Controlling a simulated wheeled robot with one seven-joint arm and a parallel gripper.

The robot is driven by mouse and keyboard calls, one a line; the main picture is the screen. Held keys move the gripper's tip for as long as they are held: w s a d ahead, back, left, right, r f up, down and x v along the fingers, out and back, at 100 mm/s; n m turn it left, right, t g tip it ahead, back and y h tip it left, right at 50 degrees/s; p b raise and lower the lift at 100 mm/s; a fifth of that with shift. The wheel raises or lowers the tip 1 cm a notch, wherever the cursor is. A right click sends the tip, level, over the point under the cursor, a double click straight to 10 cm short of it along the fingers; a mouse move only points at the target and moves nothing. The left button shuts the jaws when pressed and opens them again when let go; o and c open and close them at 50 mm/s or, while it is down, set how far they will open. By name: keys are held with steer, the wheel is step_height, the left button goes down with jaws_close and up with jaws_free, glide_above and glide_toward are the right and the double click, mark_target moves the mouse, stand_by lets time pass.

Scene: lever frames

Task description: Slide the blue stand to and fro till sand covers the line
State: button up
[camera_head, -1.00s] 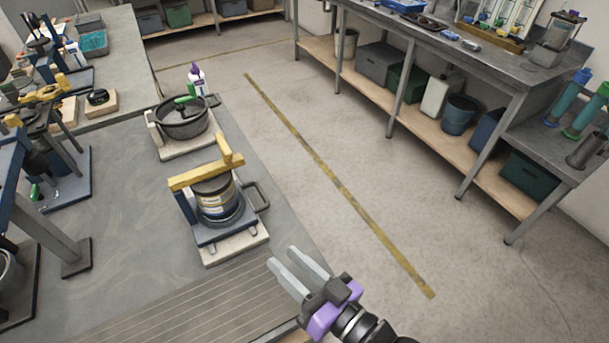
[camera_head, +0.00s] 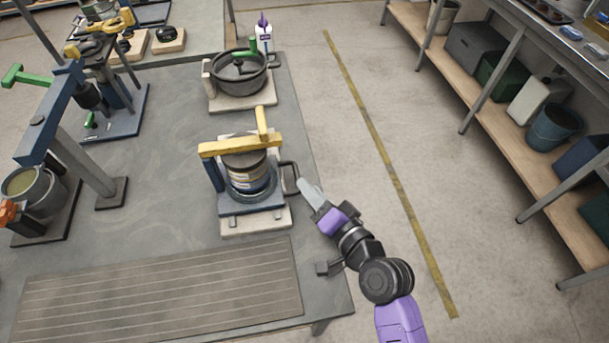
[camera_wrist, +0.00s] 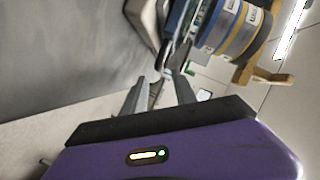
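The blue stand (camera_head: 252,207) sits on a pale base block on the grey table, with a yellow clamp bar (camera_head: 228,147) across its top. It carries a round jar (camera_head: 250,182) with a dark lid and pale, yellow and blue bands; sand and a line cannot be made out. A dark loop handle (camera_head: 290,178) sticks out of its right side. My gripper (camera_head: 307,186) is at that handle's outer side. In the wrist view my gripper (camera_wrist: 161,92) has its fingers apart, with the handle close to the tips; whether it lies between them is unclear. The jar (camera_wrist: 232,28) shows tilted there.
A blue lever press (camera_head: 50,115) is at left. A ribbed mat (camera_head: 160,290) lies in front. The table's right edge runs just beyond the handle.

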steer(key=shift+x, duration=2.5)
jaws_close()
